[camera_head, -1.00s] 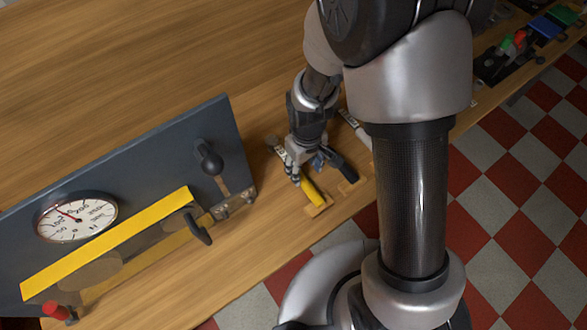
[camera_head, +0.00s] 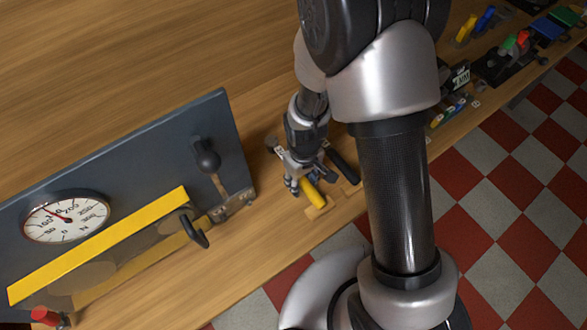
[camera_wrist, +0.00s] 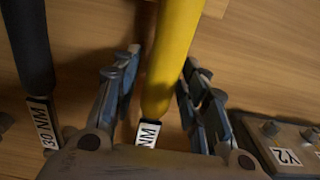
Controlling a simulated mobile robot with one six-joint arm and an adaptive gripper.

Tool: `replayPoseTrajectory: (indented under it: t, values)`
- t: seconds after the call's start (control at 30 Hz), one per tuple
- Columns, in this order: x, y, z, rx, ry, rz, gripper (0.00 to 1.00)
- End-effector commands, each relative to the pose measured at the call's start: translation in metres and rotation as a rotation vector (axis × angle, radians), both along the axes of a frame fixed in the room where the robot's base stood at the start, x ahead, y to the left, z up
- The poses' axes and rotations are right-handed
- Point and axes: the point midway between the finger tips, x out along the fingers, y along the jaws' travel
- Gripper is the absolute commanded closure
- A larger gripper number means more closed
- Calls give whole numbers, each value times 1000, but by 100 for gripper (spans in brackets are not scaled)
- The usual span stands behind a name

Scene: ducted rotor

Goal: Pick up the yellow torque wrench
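The yellow torque wrench (camera_head: 313,196) lies on the wooden bench near its front edge, beside the panel. In the wrist view its yellow handle (camera_wrist: 173,50) runs between the two fingers of my gripper (camera_wrist: 162,60). The fingers are open, one on each side, with bench showing in the gaps. A label reading NM (camera_wrist: 148,133) sits at the handle's near end, partly hidden by my gripper. In the head view my gripper (camera_head: 301,177) is low over the wrench and hides its far part.
A black wrench (camera_wrist: 30,45) labelled 30 NM lies parallel on the left in the wrist view. A grey part labelled Y2 (camera_wrist: 285,150) is on the right. The dark gauge panel (camera_head: 150,150) with a yellow bar (camera_head: 100,245) stands left. More tools lie farther right.

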Motion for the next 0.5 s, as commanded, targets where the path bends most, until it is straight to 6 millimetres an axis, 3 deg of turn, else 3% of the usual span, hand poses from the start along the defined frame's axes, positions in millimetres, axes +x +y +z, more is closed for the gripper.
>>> replayPoseTrajectory:
  t: [0.5]
  values:
    - [0,0,0,0,0,0,98]
